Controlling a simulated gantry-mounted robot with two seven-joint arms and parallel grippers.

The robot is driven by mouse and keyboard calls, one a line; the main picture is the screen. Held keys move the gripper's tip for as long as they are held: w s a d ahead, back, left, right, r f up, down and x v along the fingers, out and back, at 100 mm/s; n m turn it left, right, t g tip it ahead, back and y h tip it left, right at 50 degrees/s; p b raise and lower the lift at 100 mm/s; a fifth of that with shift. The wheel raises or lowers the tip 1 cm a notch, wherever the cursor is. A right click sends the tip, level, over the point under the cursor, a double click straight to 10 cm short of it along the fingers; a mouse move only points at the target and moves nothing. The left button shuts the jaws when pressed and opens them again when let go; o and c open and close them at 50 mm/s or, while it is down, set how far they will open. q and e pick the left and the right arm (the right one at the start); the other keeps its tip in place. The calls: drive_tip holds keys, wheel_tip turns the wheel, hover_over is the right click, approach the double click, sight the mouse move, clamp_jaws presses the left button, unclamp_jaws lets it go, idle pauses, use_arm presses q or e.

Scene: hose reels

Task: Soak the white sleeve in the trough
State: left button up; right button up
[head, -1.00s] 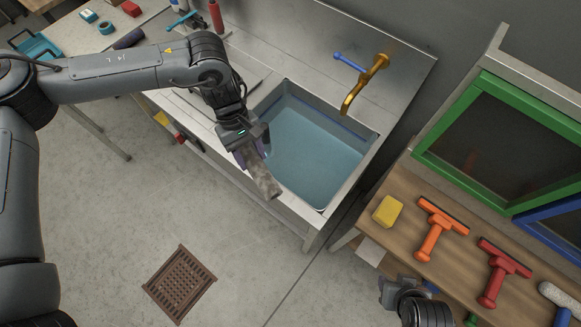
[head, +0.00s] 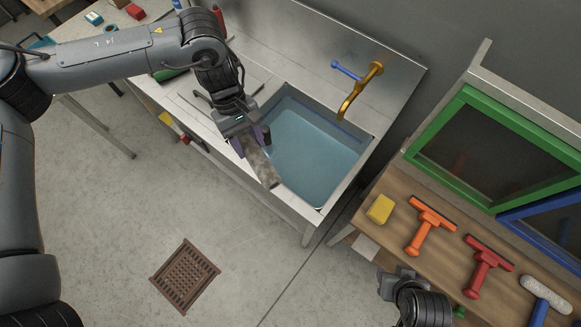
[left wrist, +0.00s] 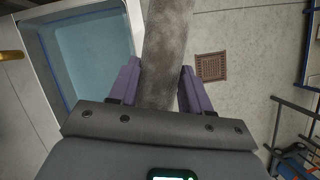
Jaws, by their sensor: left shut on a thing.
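My left gripper (head: 256,139) is shut on a long grey, mottled, fuzzy piece (head: 264,169). The piece hangs over the front rim of the trough (head: 312,150), which holds blue water. In the left wrist view the piece (left wrist: 167,45) runs between the two purple fingers, and the trough (left wrist: 90,55) lies to its left. A whitish fuzzy sleeve (head: 546,290) sits on a blue-handled T-bar on the wooden bench at the far right. My right gripper (head: 388,284) is at the bottom, near the bench; its fingers are not clear.
A brass tap (head: 362,88) with a blue lever stands behind the trough. The wooden bench holds a yellow sponge (head: 380,209), an orange squeegee (head: 429,225) and a red squeegee (head: 486,262). A green-framed window (head: 495,150) stands behind them. A drain grate (head: 185,276) lies in open floor.

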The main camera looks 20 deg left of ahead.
sight(252, 148)
use_arm(q)
drive_tip(key=shift+r+p, duration=1.4)
drive_tip(key=shift+r, duration=0.95)
